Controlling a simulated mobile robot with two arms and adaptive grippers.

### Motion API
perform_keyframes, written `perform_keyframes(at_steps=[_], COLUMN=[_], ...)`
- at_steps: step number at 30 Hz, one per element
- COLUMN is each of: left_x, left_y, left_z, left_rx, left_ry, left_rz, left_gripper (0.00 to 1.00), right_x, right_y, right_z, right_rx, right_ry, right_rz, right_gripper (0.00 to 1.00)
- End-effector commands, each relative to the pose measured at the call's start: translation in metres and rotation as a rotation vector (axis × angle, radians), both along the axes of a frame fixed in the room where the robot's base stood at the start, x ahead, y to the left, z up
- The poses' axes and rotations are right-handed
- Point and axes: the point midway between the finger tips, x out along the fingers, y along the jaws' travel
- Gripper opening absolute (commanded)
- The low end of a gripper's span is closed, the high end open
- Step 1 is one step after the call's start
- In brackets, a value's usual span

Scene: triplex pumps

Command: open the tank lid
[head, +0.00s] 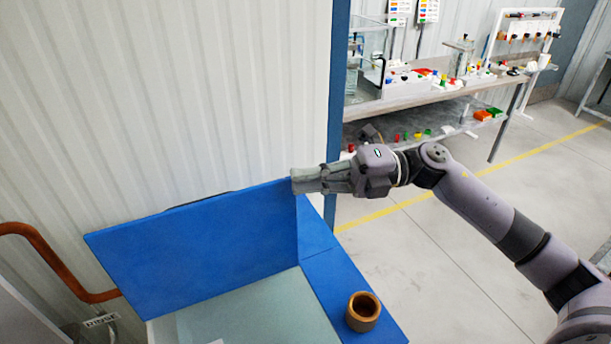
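The blue tank lid (205,250) stands raised, close to upright, near the white wall. The tank's blue top (318,252) runs along the right side, and its pale grey-green interior (250,312) shows below the lid. My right gripper (306,181) is at the lid's upper right corner, its fingertips touching or almost touching the edge. The fingers overlap in this view, so I cannot tell whether they are open or shut. My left gripper is not in view.
A brown ring-shaped fitting (363,311) sits on the tank's blue top at right. An orange-brown pipe (60,262) curves at the left. A workbench (420,95) with small coloured parts stands at the back right. The grey floor (430,270) right of the tank is clear.

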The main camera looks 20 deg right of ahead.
Motion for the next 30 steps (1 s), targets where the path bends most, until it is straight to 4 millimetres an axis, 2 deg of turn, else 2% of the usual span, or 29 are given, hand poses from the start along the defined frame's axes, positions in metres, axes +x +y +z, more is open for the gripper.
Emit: perform_keyframes(at_steps=[5,15,19,24,30], left_x=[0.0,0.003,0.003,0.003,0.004], left_y=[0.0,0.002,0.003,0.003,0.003], left_z=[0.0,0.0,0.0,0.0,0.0], left_rx=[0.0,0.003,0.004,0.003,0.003], left_ry=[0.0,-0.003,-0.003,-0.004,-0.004], left_rz=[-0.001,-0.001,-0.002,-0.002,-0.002], left_gripper=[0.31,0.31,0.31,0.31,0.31], right_x=[-0.003,-0.02,-0.025,-0.029,-0.03], right_y=[-0.014,-0.083,-0.103,-0.117,-0.119], right_z=[-0.005,-0.005,-0.004,-0.004,-0.003], right_rx=[-0.006,-0.003,-0.002,0.001,0.002], right_ry=[0.008,0.004,0.0,-0.003,-0.006], right_rz=[-0.003,-0.003,-0.001,0.0,0.001], right_gripper=[0.0,0.0,0.0,0.0,0.0])
